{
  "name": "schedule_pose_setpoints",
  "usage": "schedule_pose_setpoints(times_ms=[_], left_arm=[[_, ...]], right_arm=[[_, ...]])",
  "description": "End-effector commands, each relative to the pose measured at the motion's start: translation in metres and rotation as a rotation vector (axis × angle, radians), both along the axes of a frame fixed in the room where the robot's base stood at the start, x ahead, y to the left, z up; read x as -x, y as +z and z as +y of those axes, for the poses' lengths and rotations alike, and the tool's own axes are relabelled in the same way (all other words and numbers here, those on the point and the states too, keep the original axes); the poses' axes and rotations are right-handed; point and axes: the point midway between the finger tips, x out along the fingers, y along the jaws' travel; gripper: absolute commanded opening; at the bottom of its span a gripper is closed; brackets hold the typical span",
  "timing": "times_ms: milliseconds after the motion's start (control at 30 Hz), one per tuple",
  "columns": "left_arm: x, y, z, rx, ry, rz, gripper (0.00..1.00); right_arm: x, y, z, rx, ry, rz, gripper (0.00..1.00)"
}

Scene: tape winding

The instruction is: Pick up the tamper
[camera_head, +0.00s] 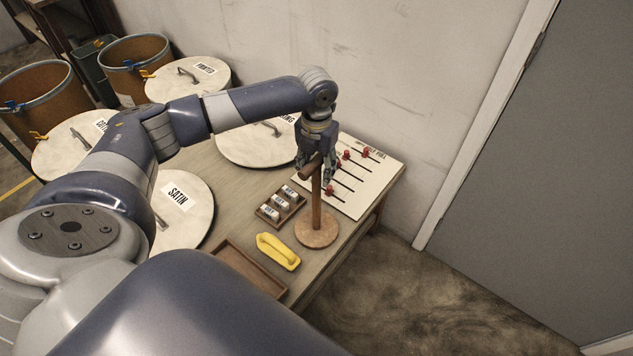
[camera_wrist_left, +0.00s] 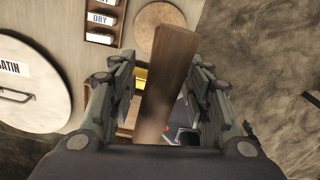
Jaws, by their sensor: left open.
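The tamper appears to be the wooden tool with a round base disc (camera_head: 316,232), an upright shaft (camera_head: 316,205) and a crosswise handle (camera_head: 309,169) on top. It stands upright on the table near its right edge. My left gripper (camera_head: 314,174) is open at the top of it, with its fingers pointing down around the handle. In the left wrist view, the handle (camera_wrist_left: 168,75) lies between the two open fingers (camera_wrist_left: 160,80), with visible gaps on both sides. The base disc (camera_wrist_left: 158,28) shows beyond it. My right gripper is not in view.
Left of the tool are a small rack (camera_head: 266,213) of labelled blocks, a yellow object (camera_head: 278,251) and a wooden tray (camera_head: 236,257). A white board (camera_head: 376,167) with red knobs lies behind. Round lids, including SATIN (camera_head: 184,213), cover the table's left. The floor right is clear.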

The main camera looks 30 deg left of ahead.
Motion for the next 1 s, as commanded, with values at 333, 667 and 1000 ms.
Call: schedule_pose_setpoints(times_ms=[333, 667, 1000], left_arm=[[0.000, -0.027, 0.000, 0.000, -0.002, -0.001, 0.45], [0.000, -0.026, 0.000, 0.000, -0.001, -0.001, 0.00], [-0.001, -0.022, 0.001, 0.000, -0.001, -0.005, 0.00]], right_arm=[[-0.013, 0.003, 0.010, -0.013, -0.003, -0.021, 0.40], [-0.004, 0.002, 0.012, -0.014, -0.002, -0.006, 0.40], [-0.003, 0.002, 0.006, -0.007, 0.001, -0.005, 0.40]])
